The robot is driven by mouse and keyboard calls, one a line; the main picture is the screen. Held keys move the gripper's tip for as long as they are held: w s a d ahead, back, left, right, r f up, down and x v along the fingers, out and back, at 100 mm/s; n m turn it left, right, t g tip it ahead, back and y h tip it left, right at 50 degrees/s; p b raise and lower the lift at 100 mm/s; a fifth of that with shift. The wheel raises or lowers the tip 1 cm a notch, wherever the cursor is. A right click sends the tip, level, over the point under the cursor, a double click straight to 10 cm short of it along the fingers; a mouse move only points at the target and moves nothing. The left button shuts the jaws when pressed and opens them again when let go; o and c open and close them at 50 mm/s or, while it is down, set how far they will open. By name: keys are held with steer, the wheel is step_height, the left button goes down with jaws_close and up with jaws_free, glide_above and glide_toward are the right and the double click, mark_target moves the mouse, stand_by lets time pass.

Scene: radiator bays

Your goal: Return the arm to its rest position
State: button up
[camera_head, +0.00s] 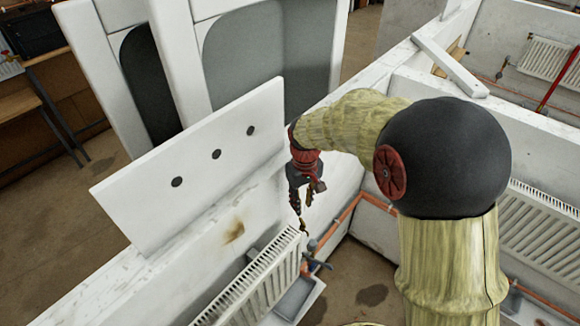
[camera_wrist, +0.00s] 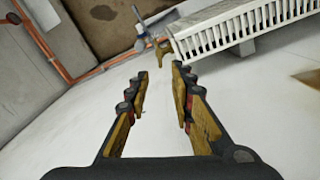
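My arm reaches over the bay wall in the head view. The fitting also shows in the head view (camera_head: 303,227), just below my gripper.
A white panel with three dark holes (camera_head: 196,165) stands left of my gripper. Orange pipe (camera_head: 345,212) runs along the wall base, near a blue-grey valve (camera_head: 313,262). A grey tray (camera_head: 297,299) lies below the radiator. Another radiator (camera_head: 540,232) is at right.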

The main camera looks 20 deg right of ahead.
steer(key=shift+s+f+m, duration=0.15)
steer(key=shift+s+m, duration=0.1)
steer(key=shift+m, duration=0.05)
steer(key=s+f+m+t+b, duration=0.1)
steer(key=s+t+b, duration=0.1)
steer(key=s+b, duration=0.8)
steer(key=s+d+f+m+t+b, duration=0.1)
steer(key=s+f+t+b, duration=0.1)
steer(key=s+b, duration=0.9)
steer(key=shift+s+f+t+b, duration=0.2)
steer(key=shift+t+b, duration=0.6)
steer(key=shift+b, duration=0.25)
